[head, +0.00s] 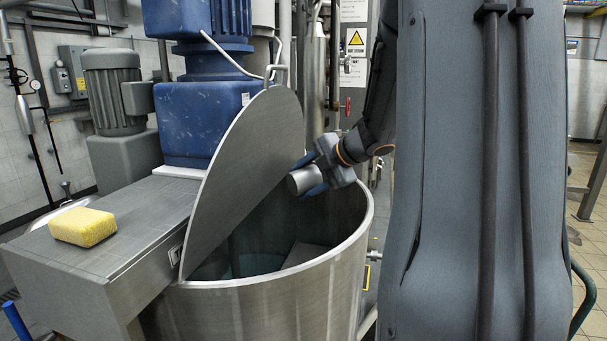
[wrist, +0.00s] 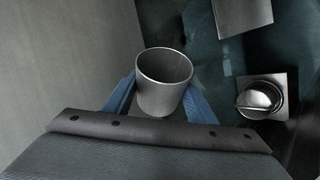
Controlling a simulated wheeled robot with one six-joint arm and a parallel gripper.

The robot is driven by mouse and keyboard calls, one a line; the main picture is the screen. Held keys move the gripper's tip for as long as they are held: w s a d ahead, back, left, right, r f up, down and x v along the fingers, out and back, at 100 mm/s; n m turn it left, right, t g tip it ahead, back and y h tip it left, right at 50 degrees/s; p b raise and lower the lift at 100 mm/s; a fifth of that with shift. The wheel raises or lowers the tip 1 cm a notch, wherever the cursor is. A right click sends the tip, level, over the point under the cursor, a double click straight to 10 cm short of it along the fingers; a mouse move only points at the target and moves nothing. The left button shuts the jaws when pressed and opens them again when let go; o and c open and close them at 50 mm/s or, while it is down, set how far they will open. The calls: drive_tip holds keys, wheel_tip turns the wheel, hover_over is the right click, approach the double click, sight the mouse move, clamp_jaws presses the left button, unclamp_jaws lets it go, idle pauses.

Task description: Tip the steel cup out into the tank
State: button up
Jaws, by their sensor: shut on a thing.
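My gripper (head: 316,176) is shut on the steel cup (head: 303,181), with its blue fingers on either side. The cup is over the open part of the tank (head: 290,300), inside the right part of the rim in the head view, and appears tilted there. In the wrist view the cup (wrist: 165,98) sits between the blue fingers of my gripper (wrist: 162,100), and its round mouth and grey inner wall show. I cannot tell whether anything is in it. Below lies the dark teal inside of the tank.
A half-round steel lid (head: 245,170) stands upright across the tank's left side. A blue motor (head: 205,110) is behind it. A yellow sponge (head: 83,227) lies on a steel housing (head: 120,235). In the wrist view a square fitting with a round middle (wrist: 262,96) shows below.

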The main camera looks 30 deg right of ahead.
drive_tip(key=shift+d+r+m+t+y+p, duration=0.1)
drive_tip(key=shift+d+m+t+y+p, duration=0.1)
drive_tip(key=shift+m+y+p, duration=0.5)
drive_tip(key=shift+d+m+t+y+p, duration=0.2)
drive_tip(key=shift+m+y+p, duration=0.1)
drive_tip(key=shift+y+p, duration=0.65)
drive_tip(key=shift+s, duration=0.15)
idle(1.8)
